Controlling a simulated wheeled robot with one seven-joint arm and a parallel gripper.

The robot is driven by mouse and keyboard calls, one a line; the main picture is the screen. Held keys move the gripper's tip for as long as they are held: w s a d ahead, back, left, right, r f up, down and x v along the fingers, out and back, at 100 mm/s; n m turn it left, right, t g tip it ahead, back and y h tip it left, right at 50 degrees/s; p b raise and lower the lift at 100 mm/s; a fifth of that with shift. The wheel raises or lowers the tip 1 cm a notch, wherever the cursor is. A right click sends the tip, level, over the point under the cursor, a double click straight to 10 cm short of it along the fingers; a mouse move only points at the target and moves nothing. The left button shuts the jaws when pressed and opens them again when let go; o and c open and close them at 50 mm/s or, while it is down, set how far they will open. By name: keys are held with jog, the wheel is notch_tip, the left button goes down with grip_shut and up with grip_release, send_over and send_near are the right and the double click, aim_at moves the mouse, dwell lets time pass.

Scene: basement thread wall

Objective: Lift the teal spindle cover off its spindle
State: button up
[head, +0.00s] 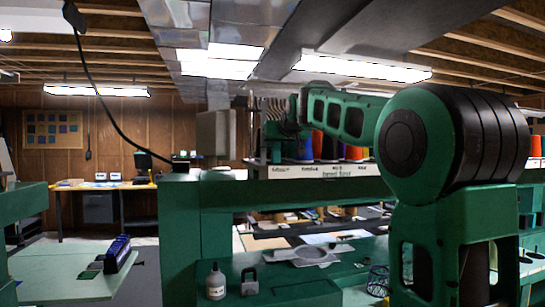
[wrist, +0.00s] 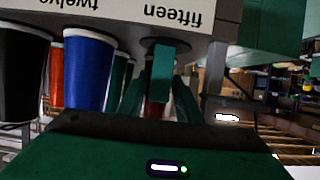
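The wrist view is upside down. A narrow teal piece, which looks like the teal spindle cover (wrist: 163,72), stands on a dark round base at the shelf label reading "fifteen". My gripper (wrist: 158,86) has its two green fingers spread, one on each side of this piece. Gaps show between the fingers and the teal piece, so they seem apart from it. How far the fingertips reach along it is hard to tell. In the head view my arm reaches left to the shelf, and the cover cannot be made out there.
On the same shelf, a blue cone (wrist: 88,72) and a black cone (wrist: 22,70) stand close beside my gripper, with red and green ones behind. In the head view, a white bottle (head: 216,281) and a padlock (head: 249,281) sit on the green bench below.

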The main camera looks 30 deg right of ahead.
grip_shut()
jog(key=c, duration=0.8)
grip_release()
jog(key=c, duration=0.8)
grip_release()
jog(key=shift+r, duration=0.1)
jog(key=c, duration=0.8)
grip_release()
notch_tip(320, 180, up, 18)
jog(key=shift+f, duration=0.1)
